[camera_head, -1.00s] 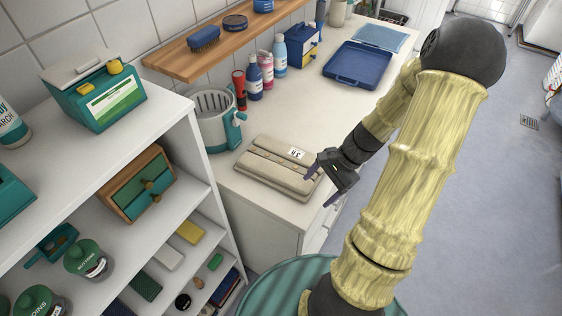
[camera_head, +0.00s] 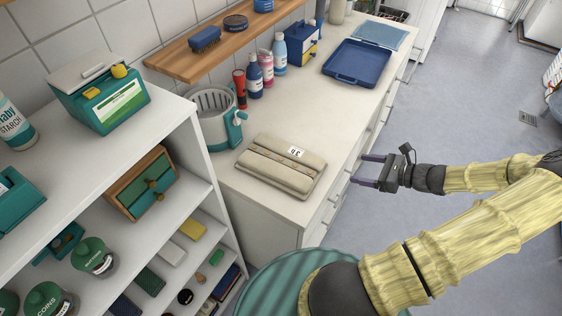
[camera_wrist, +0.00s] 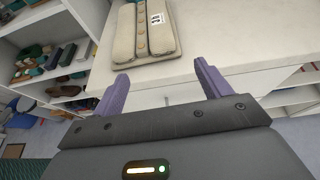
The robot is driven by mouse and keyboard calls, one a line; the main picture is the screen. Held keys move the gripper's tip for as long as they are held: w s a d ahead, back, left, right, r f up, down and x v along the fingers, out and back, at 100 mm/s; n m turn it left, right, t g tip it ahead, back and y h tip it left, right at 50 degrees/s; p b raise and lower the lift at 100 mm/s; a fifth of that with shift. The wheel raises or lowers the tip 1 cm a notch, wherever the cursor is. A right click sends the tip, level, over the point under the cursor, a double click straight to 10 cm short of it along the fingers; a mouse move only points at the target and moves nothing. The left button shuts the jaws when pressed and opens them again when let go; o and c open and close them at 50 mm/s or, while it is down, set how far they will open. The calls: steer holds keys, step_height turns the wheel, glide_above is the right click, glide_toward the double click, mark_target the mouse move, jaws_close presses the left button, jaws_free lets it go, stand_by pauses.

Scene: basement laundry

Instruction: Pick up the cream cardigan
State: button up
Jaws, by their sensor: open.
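The cream cardigan (camera_head: 281,165) lies folded flat on the white counter, with a row of buttons down its middle and a white number tag on it. It also shows at the top of the wrist view (camera_wrist: 137,42), beyond my fingers. My gripper (camera_head: 366,170) is open and empty, to the right of the cardigan and off the counter's front edge. In the wrist view my two purple fingers (camera_wrist: 163,85) are spread wide, apart from the cardigan.
The counter (camera_head: 310,122) holds a teal-and-white bucket (camera_head: 215,118), several bottles and a blue tray (camera_head: 357,63) behind the cardigan. A white shelf unit (camera_head: 190,150) stands at the left.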

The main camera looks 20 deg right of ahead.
steer(key=p, duration=0.3)
glide_toward(317, 160)
steer(key=x, duration=0.4)
steer(key=shift+a+f, duration=0.2)
steer(key=shift+a, duration=0.1)
steer(key=shift+w+a+f, duration=0.3)
steer(key=shift+w, duration=0.15)
steer(key=shift+w+a+p, duration=0.2)
steer(key=shift+w+p, duration=0.05)
steer(key=shift+p, duration=0.1)
steer(key=shift+p+x, duration=1.05)
steer(key=shift+x, duration=1.3)
steer(key=c, duration=1.3)
